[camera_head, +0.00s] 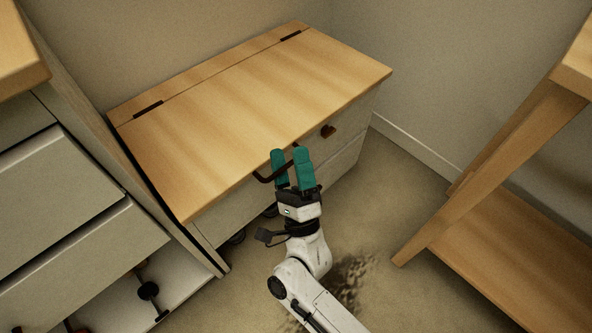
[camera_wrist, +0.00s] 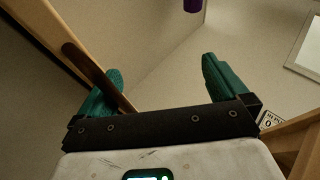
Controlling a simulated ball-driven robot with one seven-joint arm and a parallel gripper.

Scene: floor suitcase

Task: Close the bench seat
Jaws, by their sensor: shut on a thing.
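The bench seat (camera_head: 250,95) is a wooden lid with two dark hinge plates along its back edge, on a pale grey box (camera_head: 340,155). It lies flat or nearly flat; I cannot tell if a small gap is left at the front. A dark curved handle (camera_head: 262,178) sits at its front edge, and also shows in the wrist view (camera_wrist: 85,62). In the wrist view (camera_wrist: 160,82) the handle lies by the left finger, and the fingers look apart.
A grey drawer cabinet (camera_head: 60,200) with a wooden top stands close on the left. A wooden shelf table (camera_head: 510,250) stands on the right. Carpet (camera_head: 385,190) is free between box and table.

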